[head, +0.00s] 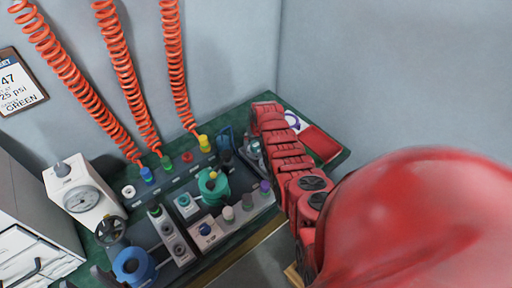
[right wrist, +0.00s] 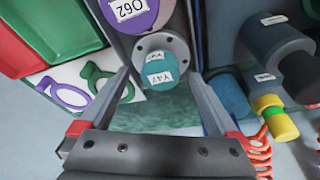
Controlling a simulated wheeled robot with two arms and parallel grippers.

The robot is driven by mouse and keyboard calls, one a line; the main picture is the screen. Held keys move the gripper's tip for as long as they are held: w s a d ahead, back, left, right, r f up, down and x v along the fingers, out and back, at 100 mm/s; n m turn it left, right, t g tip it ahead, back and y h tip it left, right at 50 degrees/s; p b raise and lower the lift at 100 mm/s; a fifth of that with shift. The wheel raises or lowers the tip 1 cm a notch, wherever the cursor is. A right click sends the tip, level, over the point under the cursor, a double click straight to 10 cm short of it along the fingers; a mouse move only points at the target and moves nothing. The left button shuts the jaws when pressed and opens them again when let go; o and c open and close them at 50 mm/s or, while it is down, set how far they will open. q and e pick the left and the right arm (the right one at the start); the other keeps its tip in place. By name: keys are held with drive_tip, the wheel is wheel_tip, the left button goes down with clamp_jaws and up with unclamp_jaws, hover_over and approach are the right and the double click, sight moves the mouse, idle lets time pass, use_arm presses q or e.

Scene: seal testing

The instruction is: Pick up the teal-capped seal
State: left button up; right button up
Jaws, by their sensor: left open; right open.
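The teal-capped seal (right wrist: 161,70) shows in the right wrist view, with a white label that seems to read V47 and a grey round flange behind the cap. My right gripper (right wrist: 158,80) is open, with one finger on each side of the teal cap and a gap to both. In the head view my right gripper (head: 252,150) is at the far right end of the bench, mostly hidden by my red arm, and the seal cannot be made out there. My left gripper (head: 86,280) is at the bottom left edge, mostly cut off, its dark fingers apart and empty.
A purple cap (right wrist: 132,12) is close above the seal. Purple and green rings lie left of it beside a red tray (right wrist: 25,35). A grey fitting with a yellow band (right wrist: 272,105) is at right. The bench (head: 190,235) holds several fittings; coiled orange hoses (head: 125,75) hang behind.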

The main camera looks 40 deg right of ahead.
drive_tip(key=shift+b+x, duration=1.1)
drive_tip(key=shift+x, duration=0.05)
drive_tip(key=shift+c, duration=0.3)
clamp_jaws()
